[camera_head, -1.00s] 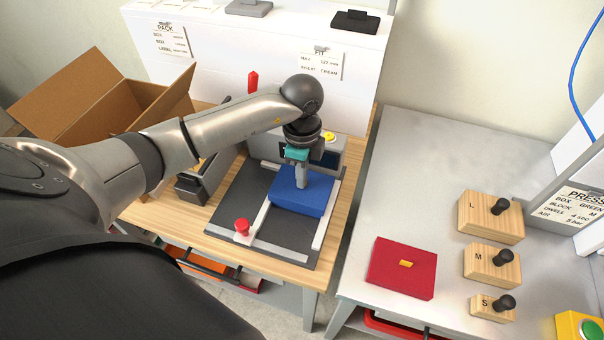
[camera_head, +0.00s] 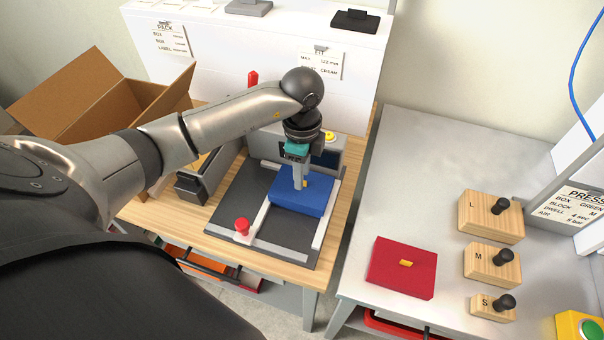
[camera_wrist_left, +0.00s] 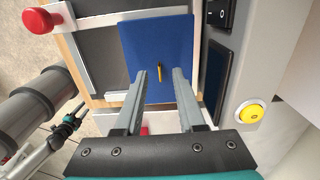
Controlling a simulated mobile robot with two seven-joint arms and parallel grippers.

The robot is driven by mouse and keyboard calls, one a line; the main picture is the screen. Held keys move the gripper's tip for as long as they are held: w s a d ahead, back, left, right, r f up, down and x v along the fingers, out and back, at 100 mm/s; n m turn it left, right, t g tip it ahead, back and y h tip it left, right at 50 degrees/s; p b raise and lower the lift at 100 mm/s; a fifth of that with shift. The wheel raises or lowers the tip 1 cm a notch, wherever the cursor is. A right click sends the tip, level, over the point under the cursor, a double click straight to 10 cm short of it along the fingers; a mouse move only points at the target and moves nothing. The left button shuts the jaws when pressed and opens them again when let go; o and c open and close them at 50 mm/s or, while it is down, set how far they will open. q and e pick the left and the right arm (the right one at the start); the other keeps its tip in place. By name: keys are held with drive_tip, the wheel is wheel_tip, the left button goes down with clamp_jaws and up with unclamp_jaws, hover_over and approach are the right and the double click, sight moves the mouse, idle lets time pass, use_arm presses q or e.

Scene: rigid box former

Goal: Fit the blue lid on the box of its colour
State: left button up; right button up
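The blue lid (camera_head: 312,192), with a small yellow tab on top, lies flat over the blue box on the dark fixture plate. Lid and box blend in the head view, and I cannot tell whether the lid is fully seated. In the left wrist view the blue lid (camera_wrist_left: 140,50) fills the middle, with its yellow tab (camera_wrist_left: 159,72) between and beyond the fingertips. My left gripper (camera_head: 299,186) is just above the lid, pointing down. Its fingers (camera_wrist_left: 154,74) are apart and empty, clear of the tab.
The fixture (camera_head: 240,205) has pale rails and a red knob (camera_head: 242,226). A grey control box with a yellow button (camera_head: 330,136) stands behind it. A red lid (camera_head: 402,266) and several wooden blocks (camera_head: 491,214) sit on the grey table. An open carton (camera_head: 100,95) stands left.

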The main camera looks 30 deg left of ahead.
use_arm(q)
wheel_tip(320, 180, up, 14)
drive_tip(key=shift+p, duration=0.45)
drive_tip(key=shift+f, duration=0.1)
